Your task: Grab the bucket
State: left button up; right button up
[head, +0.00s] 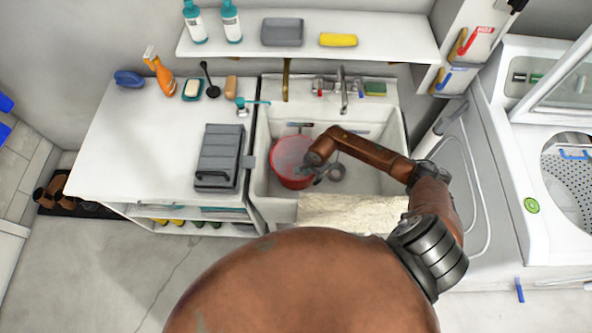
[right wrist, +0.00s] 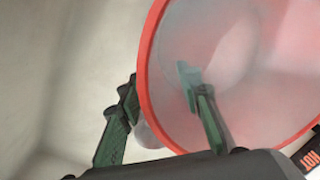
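The red bucket (head: 287,174) stands in the white sink, in the left part of its basin. In the right wrist view the round red rim of the bucket (right wrist: 147,62) and its pale inside fill the right half. My right gripper (head: 309,172) is at the bucket's right side. In the right wrist view the green fingers of my right gripper (right wrist: 158,82) are apart, one outside the rim and one inside the bucket. The wall lies between them, with gaps visible, so the gripper is open around it. My left gripper is not in view.
The sink (head: 262,137) has a faucet (head: 344,90) at its back. A white counter (head: 140,150) with a grey toolbox (head: 219,157) is to the left. A shelf (head: 300,51) hangs above, and white machines stand at the right. A cream cloth (head: 350,212) covers the sink's front edge.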

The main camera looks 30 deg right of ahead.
aim_at(310, 182)
jog(key=f, duration=0.3)
jog(key=f+b, duration=0.1)
jog(key=shift+w+f, duration=0.25)
jog(key=shift+f, duration=0.15)
jog(key=shift+c, duration=0.5)
grip_shut()
